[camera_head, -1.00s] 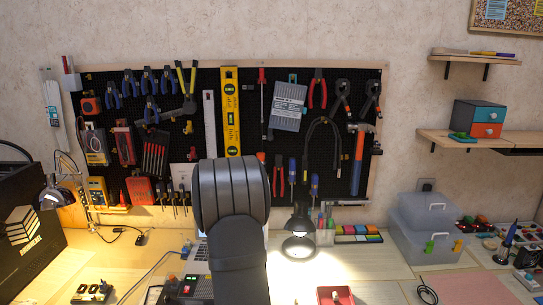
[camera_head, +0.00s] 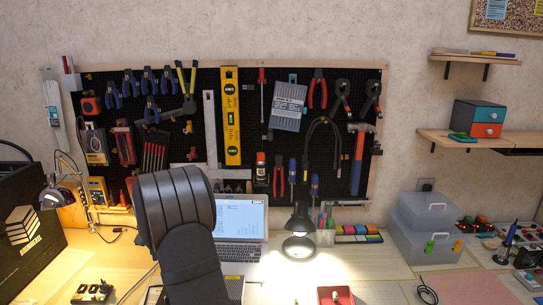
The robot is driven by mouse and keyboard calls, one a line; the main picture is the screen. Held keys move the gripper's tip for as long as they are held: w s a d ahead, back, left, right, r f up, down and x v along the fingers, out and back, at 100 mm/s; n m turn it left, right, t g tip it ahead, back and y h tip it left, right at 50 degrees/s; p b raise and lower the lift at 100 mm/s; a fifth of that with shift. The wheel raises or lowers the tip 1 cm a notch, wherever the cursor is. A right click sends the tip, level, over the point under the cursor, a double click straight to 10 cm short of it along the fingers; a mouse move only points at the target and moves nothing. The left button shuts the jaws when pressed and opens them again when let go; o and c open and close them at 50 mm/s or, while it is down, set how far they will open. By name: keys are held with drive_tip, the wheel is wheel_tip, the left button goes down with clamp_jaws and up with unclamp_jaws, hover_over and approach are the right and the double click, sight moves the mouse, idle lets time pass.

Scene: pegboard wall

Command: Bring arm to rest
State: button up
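The dark grey arm links in the lower middle of the head camera view are mine. They stand in front of the workbench (camera_head: 375,290) and hide part of the pegboard's lower edge. My gripper does not show, so its opening and anything in it cannot be seen. The black pegboard (camera_head: 260,110) on the wall holds pliers, a yellow level (camera_head: 231,115), a hammer (camera_head: 358,160) and other tools.
A laptop (camera_head: 240,218) stands open behind my arm, right of it. A lit desk lamp (camera_head: 299,235), a small red box (camera_head: 335,296) and stacked clear bins (camera_head: 425,228) are to the right. A black box (camera_head: 28,225) is at the far left. Wall shelves (camera_head: 478,140) are at right.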

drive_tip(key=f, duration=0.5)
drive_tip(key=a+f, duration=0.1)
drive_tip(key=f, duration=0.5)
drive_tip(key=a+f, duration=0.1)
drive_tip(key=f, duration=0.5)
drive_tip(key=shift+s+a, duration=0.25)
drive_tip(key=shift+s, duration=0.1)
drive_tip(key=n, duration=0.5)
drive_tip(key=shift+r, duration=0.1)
